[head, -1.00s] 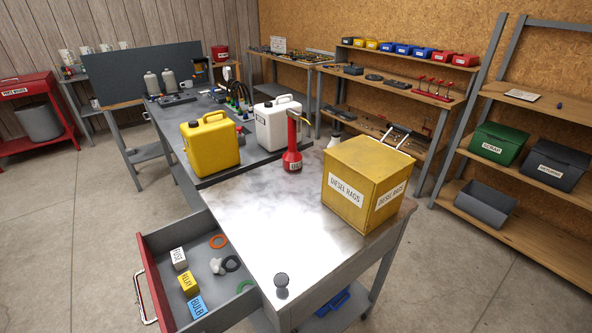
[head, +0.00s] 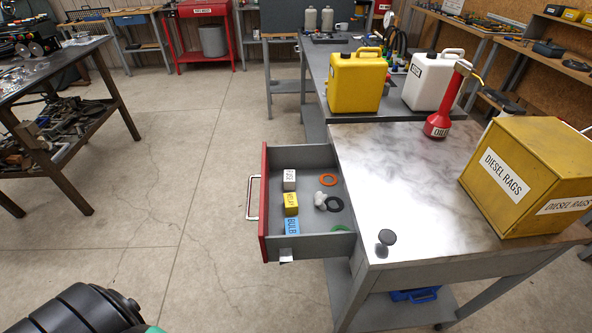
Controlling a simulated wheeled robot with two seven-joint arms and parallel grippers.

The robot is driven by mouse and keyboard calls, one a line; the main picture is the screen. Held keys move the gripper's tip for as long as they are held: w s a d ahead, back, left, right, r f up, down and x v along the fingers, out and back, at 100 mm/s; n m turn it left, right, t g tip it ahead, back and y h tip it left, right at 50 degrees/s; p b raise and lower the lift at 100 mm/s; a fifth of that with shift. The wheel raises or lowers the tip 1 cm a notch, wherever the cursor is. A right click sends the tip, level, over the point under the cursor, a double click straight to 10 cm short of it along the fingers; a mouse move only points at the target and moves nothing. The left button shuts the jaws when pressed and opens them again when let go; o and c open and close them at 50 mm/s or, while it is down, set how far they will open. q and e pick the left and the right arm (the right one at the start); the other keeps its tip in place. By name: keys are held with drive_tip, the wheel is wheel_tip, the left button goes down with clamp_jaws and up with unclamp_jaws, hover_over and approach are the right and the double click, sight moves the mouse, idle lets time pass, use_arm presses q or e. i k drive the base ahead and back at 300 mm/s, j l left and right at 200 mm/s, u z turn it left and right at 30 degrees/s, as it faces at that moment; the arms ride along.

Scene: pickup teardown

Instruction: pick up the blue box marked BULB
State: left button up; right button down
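The blue box marked BULB (head: 292,226) lies in the near left corner of the open drawer (head: 265,205), which has a red front. A yellow box marked RELAY (head: 291,203) and a white box marked FUSE (head: 289,180) stand behind it in a row along the drawer front. The blue box's label faces up toward me and nothing covers it. Neither gripper shows in the head view. A dark rounded arm part of mine is at the bottom left.
Rings and a small white part lie in the drawer's right side. The metal worktop (head: 410,190) holds a yellow DIESEL RAGS box (head: 520,180), a red oil can (head: 438,125) and a small dark knob (head: 386,238). The floor (head: 180,230) left of the drawer is clear.

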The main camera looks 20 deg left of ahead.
sight(291, 224)
drive_tip(key=u, duration=0.8)
